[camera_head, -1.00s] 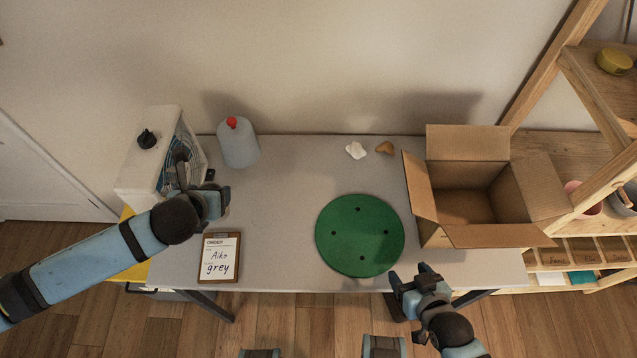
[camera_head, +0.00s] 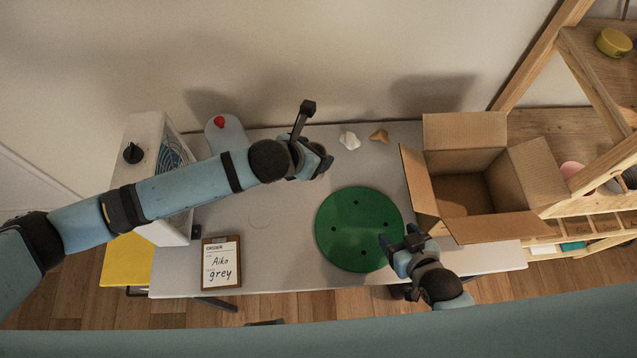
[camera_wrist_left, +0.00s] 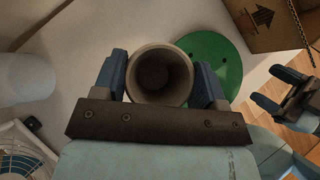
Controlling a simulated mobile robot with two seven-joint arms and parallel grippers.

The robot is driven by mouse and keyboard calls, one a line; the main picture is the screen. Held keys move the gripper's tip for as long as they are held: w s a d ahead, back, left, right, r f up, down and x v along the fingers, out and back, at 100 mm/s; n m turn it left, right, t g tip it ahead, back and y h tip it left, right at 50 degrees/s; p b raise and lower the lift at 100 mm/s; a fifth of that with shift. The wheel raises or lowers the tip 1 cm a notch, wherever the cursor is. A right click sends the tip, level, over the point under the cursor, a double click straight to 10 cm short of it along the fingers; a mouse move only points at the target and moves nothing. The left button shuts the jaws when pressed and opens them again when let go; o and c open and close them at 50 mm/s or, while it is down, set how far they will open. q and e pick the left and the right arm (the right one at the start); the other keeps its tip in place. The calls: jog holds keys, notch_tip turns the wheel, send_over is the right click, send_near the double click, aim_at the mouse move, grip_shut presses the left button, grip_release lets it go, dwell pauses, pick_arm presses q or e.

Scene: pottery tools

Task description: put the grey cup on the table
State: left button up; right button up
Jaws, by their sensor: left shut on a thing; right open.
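The grey cup (camera_wrist_left: 160,78) is between the fingers of my left gripper (camera_wrist_left: 163,85) in the left wrist view, its open mouth facing the camera. The cup looks empty inside. My left gripper (camera_head: 312,168) is shut on it. In the head view this gripper is above the back middle of the table (camera_head: 262,235), and the cup is hidden there behind the hand. I cannot tell its height above the table. My right gripper (camera_head: 398,242) is open and empty at the right front edge of the green disc. It also shows in the left wrist view (camera_wrist_left: 280,90).
A green round disc (camera_head: 345,225) lies on the table. An open cardboard box (camera_head: 418,190) stands at the right. A jug (camera_head: 222,133), a white lump (camera_head: 349,140) and a brown lump (camera_head: 379,136) are at the back. A white fan box (camera_head: 146,130) stands left.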

pick_arm(q)
notch_tip(320, 180, down, 14)
jog(key=shift+f+p, duration=0.1)
jog(key=shift+p, duration=0.4)
jog(key=o, duration=1)
jog(key=shift+f, duration=0.1)
jog(key=shift+o, duration=0.2)
